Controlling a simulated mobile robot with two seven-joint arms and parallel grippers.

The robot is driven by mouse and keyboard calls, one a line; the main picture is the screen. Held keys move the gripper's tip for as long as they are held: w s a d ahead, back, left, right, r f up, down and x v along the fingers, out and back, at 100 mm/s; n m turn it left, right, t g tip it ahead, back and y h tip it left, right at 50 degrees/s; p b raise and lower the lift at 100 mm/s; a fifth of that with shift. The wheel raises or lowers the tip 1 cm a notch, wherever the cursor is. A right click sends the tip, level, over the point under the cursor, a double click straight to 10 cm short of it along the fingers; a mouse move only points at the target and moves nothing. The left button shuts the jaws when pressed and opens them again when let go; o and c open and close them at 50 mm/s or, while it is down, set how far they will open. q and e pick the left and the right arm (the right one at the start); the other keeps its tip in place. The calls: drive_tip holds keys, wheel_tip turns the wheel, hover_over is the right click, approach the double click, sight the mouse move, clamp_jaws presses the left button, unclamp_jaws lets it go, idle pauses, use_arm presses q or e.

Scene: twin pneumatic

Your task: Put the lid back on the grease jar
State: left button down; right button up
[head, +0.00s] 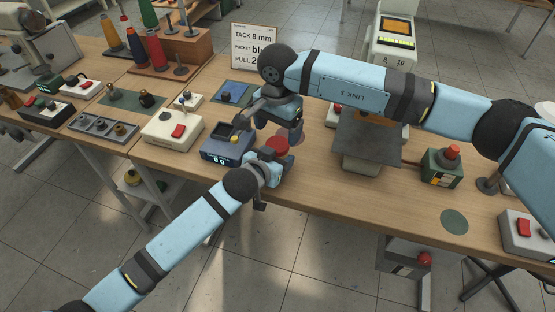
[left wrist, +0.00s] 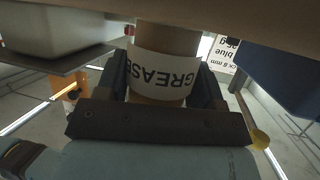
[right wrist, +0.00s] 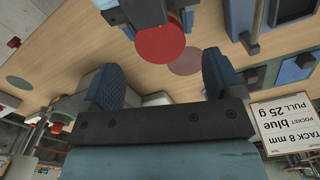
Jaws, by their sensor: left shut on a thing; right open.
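The tan grease jar (left wrist: 165,45), with a white GREASE label, stands upright between my left gripper's fingers, at the table surface. In the head view my left gripper (head: 268,165) is shut on it from the front. A red round lid (head: 277,144) shows at the jar's top; it also shows in the right wrist view (right wrist: 160,43), beside my left fingers. It looks seated on the jar, but its edge is partly hidden. My right gripper (head: 280,118) is open and empty, just behind and above the lid. Its two fingers (right wrist: 162,75) are spread, with bare table between them.
A dull red disc (head: 296,138) lies flat on the table beside the jar. A blue device with a display (head: 227,147) stands close on the left. A grey plate on a stand (head: 365,140) is to the right. Bare table (head: 320,180) lies between the jar and that stand.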

sight(278, 144)
drive_tip(key=shift+c, duration=0.4)
drive_tip(key=shift+r+n, duration=1.6)
drive_tip(key=shift+r, duration=0.25)
drive_tip(key=shift+f, duration=0.15)
drive_tip(key=shift+f, duration=3.9)
drive_tip(key=c, duration=0.9)
drive_tip(key=shift+m, duration=1.6)
drive_tip(key=shift+c, duration=0.2)
